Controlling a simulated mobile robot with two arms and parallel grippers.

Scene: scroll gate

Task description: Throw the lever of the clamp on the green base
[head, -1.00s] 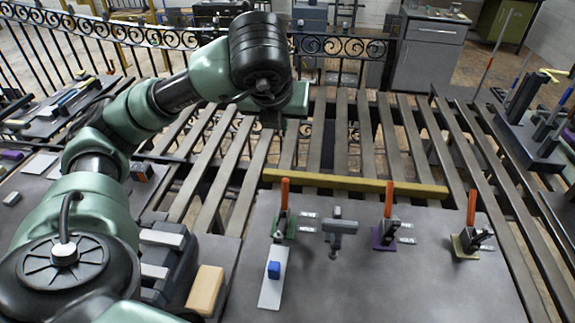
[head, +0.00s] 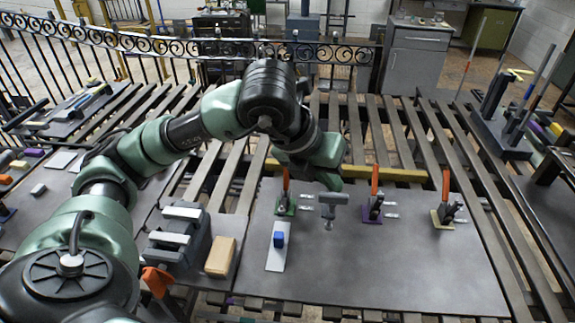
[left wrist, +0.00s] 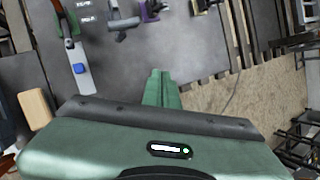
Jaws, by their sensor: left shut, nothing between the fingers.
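The clamp on the green base (head: 285,208) stands at the back left of the grey board, its orange lever (head: 286,180) upright. In the left wrist view the green base (left wrist: 68,43) is at the upper left, with the orange lever (left wrist: 59,6) at the top edge. My left gripper (head: 330,183) shows at the end of my arm, to the right of this lever in the head view and apart from it. Its green fingers (left wrist: 162,90) are together and empty in the left wrist view. My right gripper is not in view.
A clamp on a purple base (head: 372,212) and one on a yellowish base (head: 442,218) stand to the right, orange levers upright. A grey T-shaped fixture (head: 331,203) stands beside the green base. A white strip with a blue block (head: 279,239) lies in front. The board's front right is clear.

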